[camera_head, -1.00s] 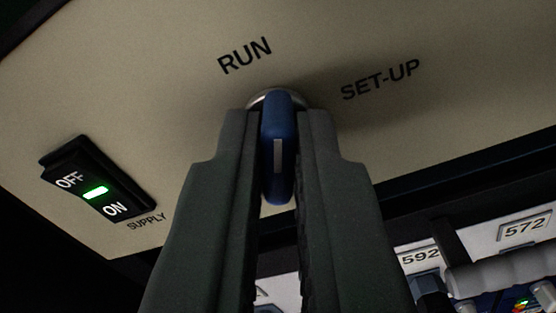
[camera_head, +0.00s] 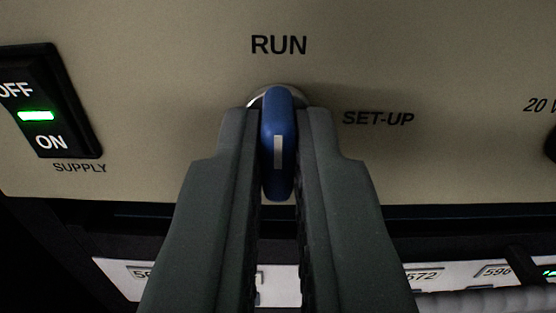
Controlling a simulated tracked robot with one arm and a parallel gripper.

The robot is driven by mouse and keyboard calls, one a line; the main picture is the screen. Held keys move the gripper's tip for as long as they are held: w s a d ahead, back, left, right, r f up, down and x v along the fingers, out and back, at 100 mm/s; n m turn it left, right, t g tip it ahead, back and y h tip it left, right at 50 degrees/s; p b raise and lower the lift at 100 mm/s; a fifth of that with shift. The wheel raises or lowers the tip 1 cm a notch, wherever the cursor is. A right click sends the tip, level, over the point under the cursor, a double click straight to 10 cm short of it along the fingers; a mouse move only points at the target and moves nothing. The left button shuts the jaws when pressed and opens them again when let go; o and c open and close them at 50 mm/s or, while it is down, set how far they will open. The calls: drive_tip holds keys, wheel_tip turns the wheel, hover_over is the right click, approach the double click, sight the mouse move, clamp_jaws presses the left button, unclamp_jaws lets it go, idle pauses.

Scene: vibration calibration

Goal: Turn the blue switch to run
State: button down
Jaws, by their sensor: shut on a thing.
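The blue switch (camera_head: 279,140) is a rotary knob with a white mark on its front, set on a round silver base (camera_head: 262,101) in the beige panel (camera_head: 180,60). The RUN label (camera_head: 279,45) is straight above the knob. The SET-UP label (camera_head: 378,118) is to its right. My gripper (camera_head: 278,135) is shut on the knob, with one dark grey finger on each side. The knob stands in line with the fingers and lines up with RUN in this view. The fingers hide the knob's sides and part of the base.
A black supply rocker switch (camera_head: 45,105) with a lit green bar sits at the left. The edge of a dark part (camera_head: 550,145) shows at the right. Below the panel is a dark gap, then a white strip with number labels (camera_head: 425,275) and a grey bar (camera_head: 480,301).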

drive_tip(key=shift+d+f, duration=0.1)
drive_tip(key=shift+f, duration=0.1)
drive_tip(key=c, duration=1.5)
unclamp_jaws()
drive_tip(key=shift+c, duration=0.2)
drive_tip(key=shift+r, duration=0.1)
drive_tip(key=s+a, duration=0.1)
drive_tip(key=s, duration=1.2)
drive_tip(key=shift+s+a, duration=0.15)
drive_tip(key=shift+s, duration=0.2)
